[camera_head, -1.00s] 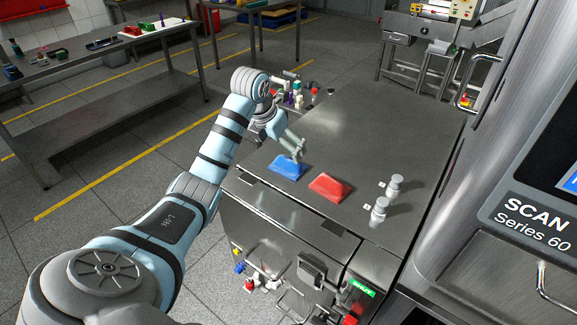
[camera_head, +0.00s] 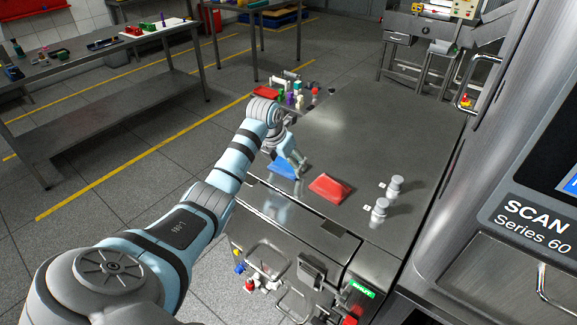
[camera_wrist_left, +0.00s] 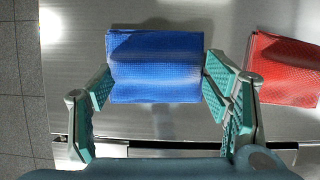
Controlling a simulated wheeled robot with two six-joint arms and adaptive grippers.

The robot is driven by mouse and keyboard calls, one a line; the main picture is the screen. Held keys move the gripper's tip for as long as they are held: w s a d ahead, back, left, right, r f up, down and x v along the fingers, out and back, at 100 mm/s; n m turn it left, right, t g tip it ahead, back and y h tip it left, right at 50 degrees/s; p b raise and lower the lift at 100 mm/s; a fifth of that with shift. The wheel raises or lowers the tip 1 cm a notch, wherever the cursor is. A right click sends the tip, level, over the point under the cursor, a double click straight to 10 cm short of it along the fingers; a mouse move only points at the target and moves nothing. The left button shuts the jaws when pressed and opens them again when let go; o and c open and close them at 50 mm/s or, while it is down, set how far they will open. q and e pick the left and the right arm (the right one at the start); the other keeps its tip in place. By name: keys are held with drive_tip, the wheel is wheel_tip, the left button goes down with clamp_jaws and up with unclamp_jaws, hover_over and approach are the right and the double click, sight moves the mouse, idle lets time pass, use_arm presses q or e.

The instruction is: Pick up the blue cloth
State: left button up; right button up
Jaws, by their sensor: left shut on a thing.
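The blue cloth (camera_head: 281,170) lies folded on the steel table, near its left front edge, partly covered by my left gripper in the head view. My left gripper (camera_head: 299,166) is down at the cloth. In the left wrist view the cloth (camera_wrist_left: 155,85) lies between the two green-padded fingers (camera_wrist_left: 156,68), one at its left side and one at its right. The gripper is shut on the cloth, across its width. The cloth looks flat, and I cannot tell whether it is clear of the table. My right gripper is not in view.
A red cloth (camera_head: 331,187) lies just right of the blue one; it also shows in the wrist view (camera_wrist_left: 285,70). Two white bottles (camera_head: 380,209) stand further right. Several small items (camera_head: 292,97) sit beyond the table's far left corner. The table's middle and back (camera_head: 385,125) are clear.

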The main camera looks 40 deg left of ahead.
sight(286, 165)
use_arm(q)
drive_tip(key=shift+r, duration=0.1)
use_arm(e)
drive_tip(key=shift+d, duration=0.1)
use_arm(q)
drive_tip(key=shift+r, duration=0.3)
wheel_tip(286, 165, up, 19)
drive_tip(key=p, duration=0.2)
drive_tip(key=shift+r, duration=0.15)
drive_tip(key=o, duration=0.4)
drive_tip(key=c, duration=0.5)
drive_tip(key=shift+o, duration=0.2)
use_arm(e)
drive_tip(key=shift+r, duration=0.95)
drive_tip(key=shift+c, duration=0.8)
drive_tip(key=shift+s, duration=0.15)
